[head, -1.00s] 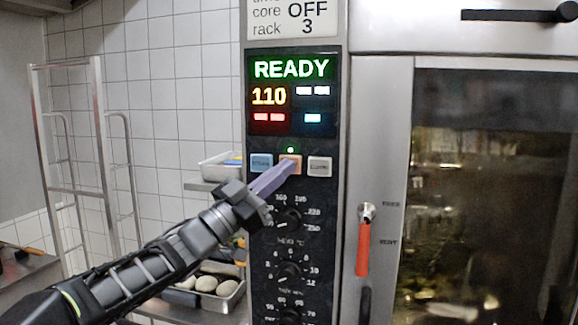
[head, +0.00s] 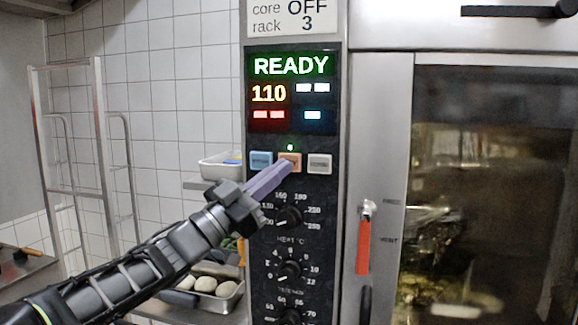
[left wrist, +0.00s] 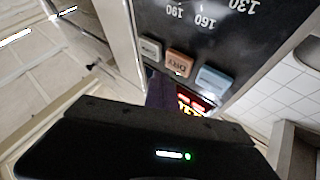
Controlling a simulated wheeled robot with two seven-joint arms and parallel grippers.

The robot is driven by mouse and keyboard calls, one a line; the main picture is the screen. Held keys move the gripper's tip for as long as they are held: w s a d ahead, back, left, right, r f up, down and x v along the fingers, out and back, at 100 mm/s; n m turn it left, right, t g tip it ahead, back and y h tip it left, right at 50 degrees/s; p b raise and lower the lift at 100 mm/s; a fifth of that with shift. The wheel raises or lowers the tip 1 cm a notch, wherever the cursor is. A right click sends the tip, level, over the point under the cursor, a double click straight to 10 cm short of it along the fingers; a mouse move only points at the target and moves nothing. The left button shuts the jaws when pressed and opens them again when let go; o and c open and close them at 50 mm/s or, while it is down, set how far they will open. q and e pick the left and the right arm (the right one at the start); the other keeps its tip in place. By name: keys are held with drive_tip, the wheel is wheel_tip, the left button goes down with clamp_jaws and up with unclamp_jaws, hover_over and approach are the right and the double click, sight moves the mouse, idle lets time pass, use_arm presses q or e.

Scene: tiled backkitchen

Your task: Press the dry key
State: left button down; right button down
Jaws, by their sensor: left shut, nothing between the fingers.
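The dry key (head: 289,161) is the orange middle key in a row of three on the oven's black control panel. A small green light glows above it. In the left wrist view its DRY label reads upside down on the orange key (left wrist: 180,63). My left gripper (head: 285,168) is shut and empty, its purple fingers reaching up from the lower left. The fingertips overlap the key's lower edge in the head view; I cannot tell whether they touch it. In the left wrist view the purple fingers (left wrist: 160,92) show beside the panel, partly hidden by the gripper body.
A blue key (head: 261,161) and a grey key (head: 319,163) flank the orange one. The lit display (head: 291,92) reads READY and 110. Dials (head: 290,216) sit below. A red-handled lever (head: 363,245) is to the right. A metal tray (head: 222,298) stands behind my arm.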

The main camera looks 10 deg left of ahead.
use_arm(q)
drive_tip(key=s+b, duration=0.1)
drive_tip(key=s, duration=0.3)
drive_tip(key=shift+a, duration=0.1)
idle(0.7)
